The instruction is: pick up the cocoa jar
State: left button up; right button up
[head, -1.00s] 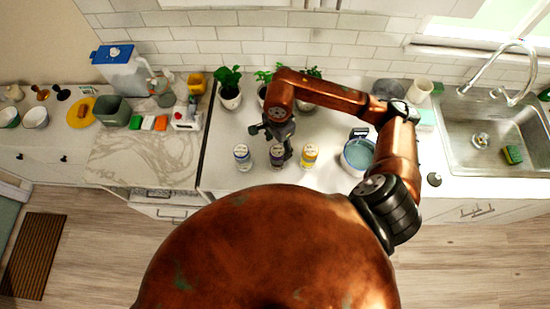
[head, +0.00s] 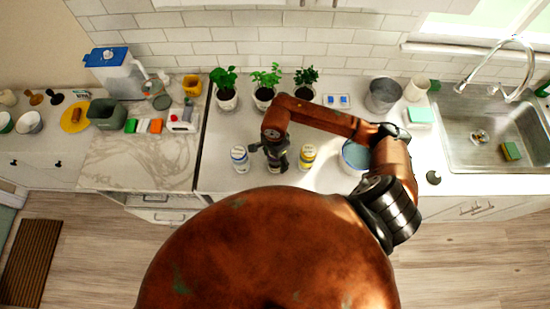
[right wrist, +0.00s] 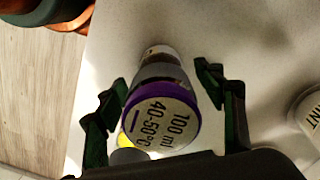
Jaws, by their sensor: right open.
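Three small jars stand in a row on the counter in the head view: a white-and-blue one (head: 240,160), a middle one (head: 274,168) mostly hidden by my gripper, and a yellow one (head: 307,158). My right gripper (head: 274,150) is over the middle jar. In the right wrist view a jar with a purple rim (right wrist: 165,112), its lid marked "100 ml 40-50°C", stands between the spread fingers of the open gripper (right wrist: 160,88). No name shows on it, so I cannot tell whether it is the cocoa jar. My left gripper is out of view.
A jar labelled "...INT" (right wrist: 308,112) stands at the right of the wrist view. Potted plants (head: 265,95) line the wall behind. A blue-filled bowl (head: 354,155) is right of the jars, partly behind my arm. The sink (head: 485,150) is farther right.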

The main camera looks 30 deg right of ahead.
jog(key=shift+w+f, duration=0.1)
jog(key=shift+f, duration=0.2)
jog(key=shift+c, duration=0.6)
jog(key=shift+r, duration=0.1)
jog(key=c, duration=1.4)
